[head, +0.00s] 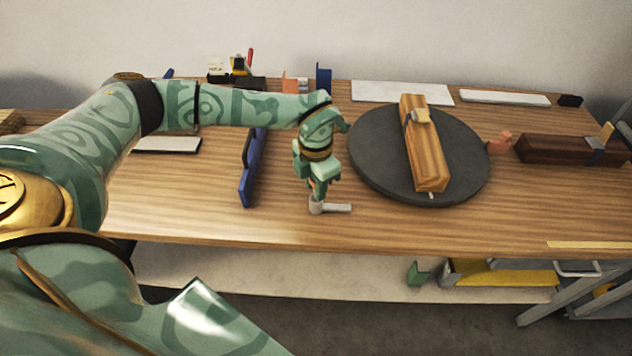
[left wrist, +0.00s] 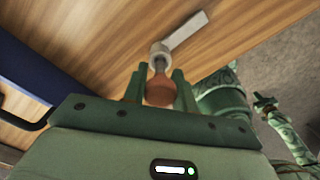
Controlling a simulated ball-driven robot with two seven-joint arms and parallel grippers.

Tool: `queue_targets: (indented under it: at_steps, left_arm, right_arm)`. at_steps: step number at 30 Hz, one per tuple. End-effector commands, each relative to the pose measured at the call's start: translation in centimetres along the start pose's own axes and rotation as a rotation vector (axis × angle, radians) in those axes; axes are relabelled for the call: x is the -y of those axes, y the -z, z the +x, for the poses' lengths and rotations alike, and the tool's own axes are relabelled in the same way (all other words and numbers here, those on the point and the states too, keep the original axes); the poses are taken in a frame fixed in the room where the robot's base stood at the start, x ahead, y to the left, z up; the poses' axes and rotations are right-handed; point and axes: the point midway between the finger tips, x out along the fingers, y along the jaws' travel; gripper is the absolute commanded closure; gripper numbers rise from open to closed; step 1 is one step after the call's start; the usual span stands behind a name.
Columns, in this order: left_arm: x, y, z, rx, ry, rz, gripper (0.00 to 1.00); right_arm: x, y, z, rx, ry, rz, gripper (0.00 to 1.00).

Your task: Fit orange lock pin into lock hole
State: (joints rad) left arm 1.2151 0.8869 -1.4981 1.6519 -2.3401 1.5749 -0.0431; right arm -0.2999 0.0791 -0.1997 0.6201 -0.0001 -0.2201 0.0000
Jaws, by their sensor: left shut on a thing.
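My left gripper (head: 318,188) is shut on the orange lock pin, just left of the round turntable. In the left wrist view the pin's orange-brown rounded head (left wrist: 159,91) sits between the two green fingers (left wrist: 159,86). The pin's narrow end points at a grey round collar (left wrist: 160,50) with a flat bar, which seems to hold the lock hole. In the head view this collar (head: 316,207) is right below the fingertips near the table's front edge. I cannot tell whether the pin's tip is inside the hole.
The dark turntable (head: 367,165) carries a striped wooden block (head: 424,150) with a clamp. A blue upright panel (head: 249,175) stands left of my gripper. A dark wood block (head: 550,150) and an orange piece (head: 498,142) lie to the right. The front table strip is clear.

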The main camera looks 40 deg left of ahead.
Motion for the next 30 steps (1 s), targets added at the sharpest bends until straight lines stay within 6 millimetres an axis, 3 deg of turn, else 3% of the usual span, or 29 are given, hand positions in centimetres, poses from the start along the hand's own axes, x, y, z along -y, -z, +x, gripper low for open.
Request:
queue_targets:
  at_steps: [23, 24, 25, 26, 30]
  left_arm:
    - [0.0, 0.0, 2.0, -0.001, 0.000, 0.000, 0.95]
    - [0.0, 0.0, 1.9, 0.000, 0.000, 0.000, 0.61]
    - [0.0, 0.0, 1.9, 0.000, 0.000, 0.000, 0.53]
    - [0.0, 0.0, 1.9, 0.000, 0.000, 0.000, 0.47]
    - [0.0, 0.0, 1.9, 0.000, 0.000, 0.000, 0.47]
  right_arm:
    - [0.0, -0.3, 0.7, 0.006, 0.001, -0.001, 1.00]
    - [0.0, -0.3, 0.7, 0.005, 0.001, -0.001, 1.00]
    - [0.0, -0.2, 0.7, 0.005, 0.001, -0.001, 1.00]
    - [0.0, -0.2, 0.7, 0.005, 0.001, -0.001, 1.00]
    - [0.0, -0.2, 0.7, 0.005, 0.001, -0.001, 1.00]
